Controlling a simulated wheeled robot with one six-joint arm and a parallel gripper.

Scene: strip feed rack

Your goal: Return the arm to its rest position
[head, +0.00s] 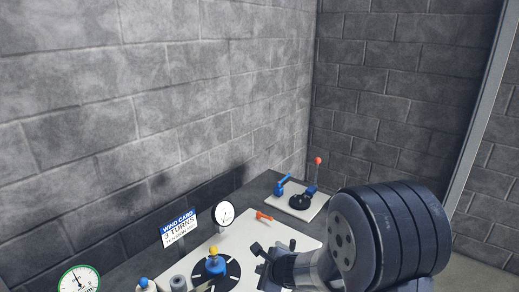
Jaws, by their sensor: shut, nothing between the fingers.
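My arm reaches in from the lower right of the head view, its large dark ribbed joint in front of the bench. My gripper (258,259) is small and dark at the arm's left end, over the white board (240,235). It is shut and empty. It is just right of a black disc (232,282) that carries a blue knob with a yellow top (214,263). The gap between gripper and board is hard to judge. My arm hides the right front of the board.
A sign reading "3 TURNS" (179,227) and a white dial (224,214) stand behind. An orange piece (264,216) lies on the board. A red-topped lever (318,161) and blue fittings (281,188) stand on a farther plate. A green-rimmed gauge (79,281) is front left. Block walls enclose the bench.

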